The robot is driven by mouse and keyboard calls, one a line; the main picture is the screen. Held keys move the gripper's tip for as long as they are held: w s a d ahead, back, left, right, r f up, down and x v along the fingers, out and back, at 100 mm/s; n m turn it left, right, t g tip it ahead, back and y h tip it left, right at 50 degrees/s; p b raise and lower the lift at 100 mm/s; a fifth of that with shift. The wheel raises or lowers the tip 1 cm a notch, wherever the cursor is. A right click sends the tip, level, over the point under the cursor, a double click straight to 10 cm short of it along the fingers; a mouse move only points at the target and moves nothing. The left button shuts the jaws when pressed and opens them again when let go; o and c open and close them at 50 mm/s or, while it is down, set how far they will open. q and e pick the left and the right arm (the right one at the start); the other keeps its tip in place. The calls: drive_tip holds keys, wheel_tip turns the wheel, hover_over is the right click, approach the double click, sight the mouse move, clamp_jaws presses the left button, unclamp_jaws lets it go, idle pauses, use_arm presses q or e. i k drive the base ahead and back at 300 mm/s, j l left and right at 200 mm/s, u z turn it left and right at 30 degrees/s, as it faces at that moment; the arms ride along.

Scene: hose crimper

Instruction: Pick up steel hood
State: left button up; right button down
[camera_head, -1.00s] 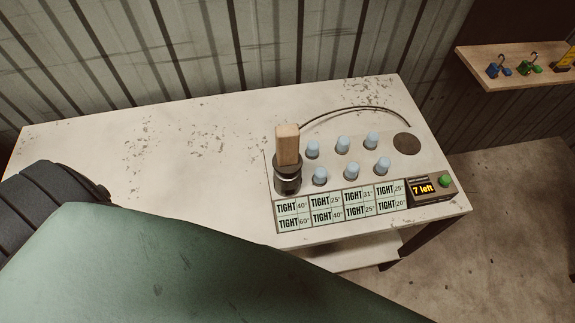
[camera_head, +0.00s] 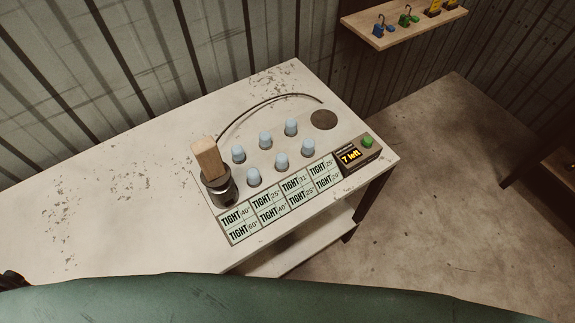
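On the white worktable (camera_head: 120,190) stands a dark steel cylinder with a bright rim (camera_head: 218,187). An upright wooden block (camera_head: 208,158) rises from its top. This is the only steel, hood-like thing I see, but I cannot tell for sure that it is the steel hood. It stands at the left end of a panel of pale blue pegs, and nothing is touching it from my side. Neither gripper shows in the head view. A large green surface, apparently part of my own body, fills the bottom edge and hides what lies below.
Labels reading TIGHT (camera_head: 268,200) line the front. A box (camera_head: 357,153) shows "7 left" beside a green button (camera_head: 367,141). A wall shelf (camera_head: 405,30) holds small locks. The table's left is clear.

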sight(216, 175)
drive_tip(key=k+j+z, duration=0.2)
drive_tip(key=k, duration=0.25)
drive_tip(key=k+j+z, duration=0.2)
drive_tip(key=k, duration=0.25)
drive_tip(key=l, duration=0.1)
